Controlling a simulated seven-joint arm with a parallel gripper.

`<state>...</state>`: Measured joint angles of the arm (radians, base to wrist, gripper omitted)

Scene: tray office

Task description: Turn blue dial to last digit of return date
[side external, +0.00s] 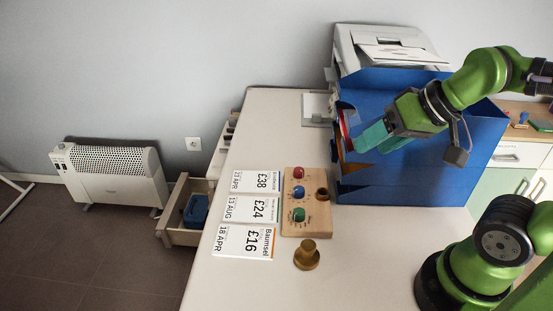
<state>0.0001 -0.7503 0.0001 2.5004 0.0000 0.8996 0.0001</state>
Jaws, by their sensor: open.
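A wooden board (294,228) lies on the white table with a red dial (298,172), a blue dial (298,191) and a green dial (299,214) in a column. The blue dial is the middle one; its pointer setting is too small to read. Cards to the left read £38 with 23 APR (255,181), £24 with 11 AUG (252,208) and £16 with 18 APR (244,241); their small print is unreadable. My gripper (362,140) is open, at the blue tray stack, up and right of the dials and apart from them. Its fingertips partly overlap the tray's front.
The blue tray stack (410,185) stands right of the board, with a printer (385,48) behind. A brass knob-like piece (306,254) stands in front of the board. An open drawer (185,232) juts out at the left. The table's front is clear.

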